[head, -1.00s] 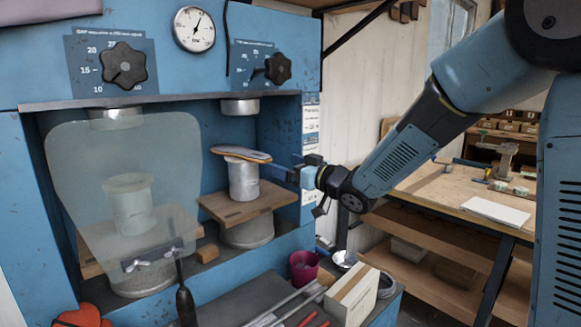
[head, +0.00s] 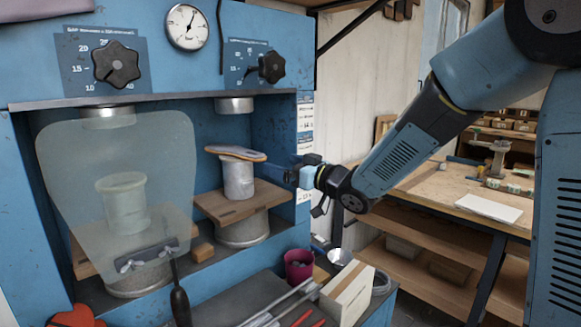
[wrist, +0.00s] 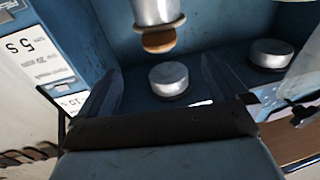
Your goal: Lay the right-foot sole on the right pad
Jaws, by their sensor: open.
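The right-foot sole (head: 235,153) is a flat tan-edged piece with a grey-blue top. It lies about level on top of the right pad (head: 238,180), a pale metal post on a wooden board inside the blue press. My gripper (head: 290,174) is open, just right of the sole and apart from it. In the wrist view, which looks upside down, my open fingers (wrist: 162,85) have nothing between them. A tan end, seemingly the sole (wrist: 158,41), shows beyond them against the post (wrist: 157,12).
A clear shield (head: 75,160) hangs before the left pad (head: 122,200). A press head (head: 234,105) is above the sole. A maroon cup (head: 299,266), a box (head: 347,292) and rods lie at the front. A wooden bench (head: 450,190) stands at the right.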

